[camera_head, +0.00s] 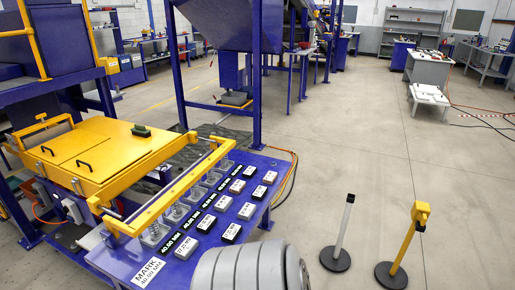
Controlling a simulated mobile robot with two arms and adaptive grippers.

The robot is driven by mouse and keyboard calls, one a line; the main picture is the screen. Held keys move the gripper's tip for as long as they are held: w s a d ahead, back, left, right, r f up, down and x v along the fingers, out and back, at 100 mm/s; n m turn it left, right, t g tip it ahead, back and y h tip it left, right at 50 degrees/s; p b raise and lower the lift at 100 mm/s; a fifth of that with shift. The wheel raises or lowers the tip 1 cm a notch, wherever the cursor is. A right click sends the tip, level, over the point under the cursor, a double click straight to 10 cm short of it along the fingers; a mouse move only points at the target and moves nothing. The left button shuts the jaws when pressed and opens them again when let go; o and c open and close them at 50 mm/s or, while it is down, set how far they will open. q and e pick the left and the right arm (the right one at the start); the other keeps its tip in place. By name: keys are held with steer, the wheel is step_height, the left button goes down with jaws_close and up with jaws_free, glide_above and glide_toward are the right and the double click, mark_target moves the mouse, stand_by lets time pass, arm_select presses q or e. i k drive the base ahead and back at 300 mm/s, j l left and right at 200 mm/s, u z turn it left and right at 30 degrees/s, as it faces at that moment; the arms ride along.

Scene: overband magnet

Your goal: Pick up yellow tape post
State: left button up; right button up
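The yellow tape post (406,246) stands on the concrete floor at the lower right in the head view. It has a thick yellow head at the top and a round black base. It looks tilted in the picture, with its top to the right. A grey post (343,228) with a black base stands apart from it, to its left. Neither of my grippers shows in this view, so I cannot see what they hold.
A blue table (252,222) with several small labelled blocks and a yellow frame stands at the left. Blue machine legs (258,75) rise behind it. A white low stand (430,96) and cables (488,112) are at the far right. The floor around the posts is clear.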

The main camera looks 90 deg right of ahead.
mark_target(391, 275)
steer(key=z, duration=4.15)
steer(key=i+l+u, duration=0.15)
steer(key=i, duration=0.45)
